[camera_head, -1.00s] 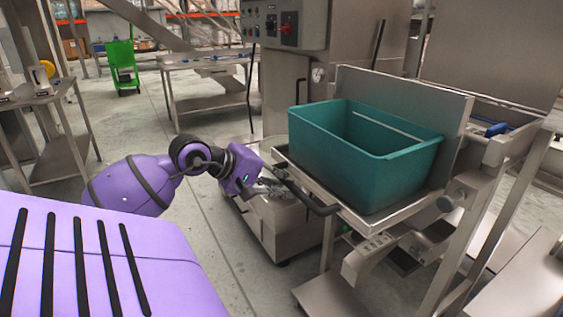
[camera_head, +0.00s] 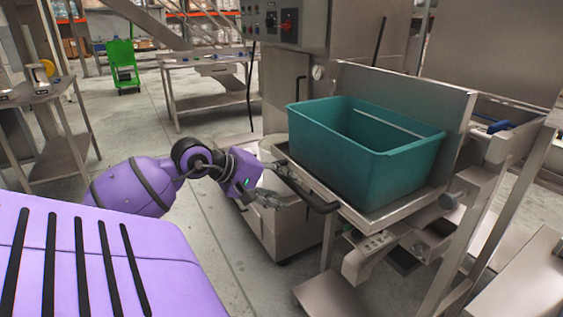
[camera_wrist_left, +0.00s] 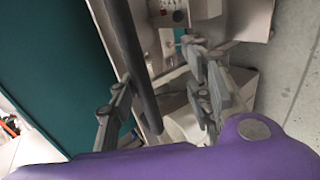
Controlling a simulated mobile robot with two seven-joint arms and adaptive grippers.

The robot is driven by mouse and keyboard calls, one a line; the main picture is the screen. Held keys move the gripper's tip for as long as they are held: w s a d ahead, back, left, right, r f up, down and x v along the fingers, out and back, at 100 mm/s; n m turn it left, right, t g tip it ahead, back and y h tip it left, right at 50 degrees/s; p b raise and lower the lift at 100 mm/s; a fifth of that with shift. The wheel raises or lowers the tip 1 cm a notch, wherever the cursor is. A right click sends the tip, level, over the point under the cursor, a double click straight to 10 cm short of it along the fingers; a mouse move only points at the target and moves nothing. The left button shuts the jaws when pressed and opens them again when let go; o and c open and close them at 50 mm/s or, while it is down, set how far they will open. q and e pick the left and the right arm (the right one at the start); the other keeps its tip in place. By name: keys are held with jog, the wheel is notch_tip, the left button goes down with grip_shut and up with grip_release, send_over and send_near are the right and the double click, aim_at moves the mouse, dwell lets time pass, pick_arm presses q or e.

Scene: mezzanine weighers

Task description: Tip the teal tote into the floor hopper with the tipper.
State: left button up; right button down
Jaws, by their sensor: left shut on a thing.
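The teal tote (camera_head: 372,165) sits upright and open at the top on the steel cradle of the tipper (camera_head: 405,207), against its back plate. I see no contents in the tote. A dark bar handle (camera_head: 318,205) sticks out at the cradle's front left. My left gripper (camera_head: 276,192) is at this handle, left of the tote. In the left wrist view the handle (camera_wrist_left: 128,55) passes between the fingers, and the gripper is shut on it. The tote's teal wall (camera_wrist_left: 45,85) fills the left there. I cannot make out the floor hopper for certain. My right gripper is out of view.
A grey control box (camera_head: 290,22) with a red switch stands behind the tipper. Steel tables stand at the left (camera_head: 50,125) and back (camera_head: 205,95). A green cart (camera_head: 122,62) is far back. Slanted steel panels (camera_head: 525,275) lie at lower right.

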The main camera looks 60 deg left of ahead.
pick_arm(q)
jog(key=shift+s+f, duration=0.25)
jog(key=d+v, duration=0.1)
jog(key=v, duration=1.1)
jog(key=shift+w+a+r, duration=0.2)
jog(key=shift+a+r, duration=0.15)
jog(key=shift+a, duration=0.1)
jog(key=shift+w, duration=0.1)
